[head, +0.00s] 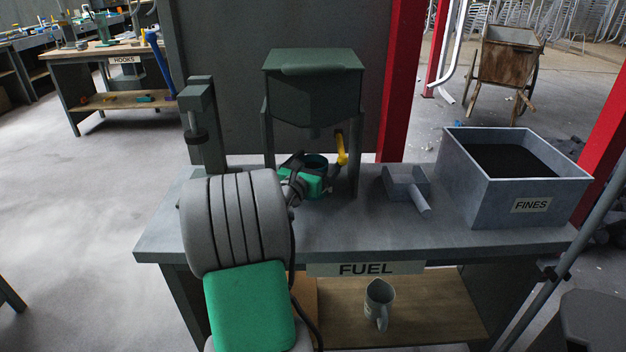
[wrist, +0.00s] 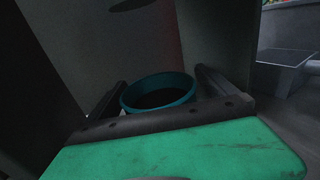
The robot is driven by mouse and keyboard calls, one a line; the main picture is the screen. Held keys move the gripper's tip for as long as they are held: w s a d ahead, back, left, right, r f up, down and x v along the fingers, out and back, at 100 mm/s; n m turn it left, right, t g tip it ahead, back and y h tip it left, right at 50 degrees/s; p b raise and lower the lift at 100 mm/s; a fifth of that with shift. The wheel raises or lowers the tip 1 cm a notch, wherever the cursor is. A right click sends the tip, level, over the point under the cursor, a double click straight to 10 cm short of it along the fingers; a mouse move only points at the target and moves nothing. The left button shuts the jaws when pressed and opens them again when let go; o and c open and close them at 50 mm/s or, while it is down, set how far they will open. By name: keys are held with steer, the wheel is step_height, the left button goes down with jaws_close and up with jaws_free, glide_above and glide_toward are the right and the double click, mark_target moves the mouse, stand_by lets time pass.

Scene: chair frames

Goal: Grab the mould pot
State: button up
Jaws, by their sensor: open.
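The mould pot is a teal round pot (wrist: 158,92) with a dark inside. In the wrist view it stands upright between the two dark fingers of my gripper (wrist: 160,95). The fingers are open, one on each side of the pot; I cannot tell whether either touches it. In the head view the pot's rim (head: 316,161) shows just behind my green gripper (head: 310,170), under the dark green hopper (head: 313,85). The pot's lower part is hidden by my gripper.
The hopper's legs stand close on both sides, with a yellow handle (head: 341,150) at right. A grey scoop (head: 408,186) and a metal box labelled FINES (head: 470,198) sit right on the grey bench (head: 370,235). A jug (head: 379,300) stands on the lower shelf.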

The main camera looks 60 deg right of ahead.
steer(key=shift+c, duration=0.5)
steer(key=c, duration=1.9)
steer(key=shift+r, duration=0.15)
steer(key=shift+c, duration=0.5)
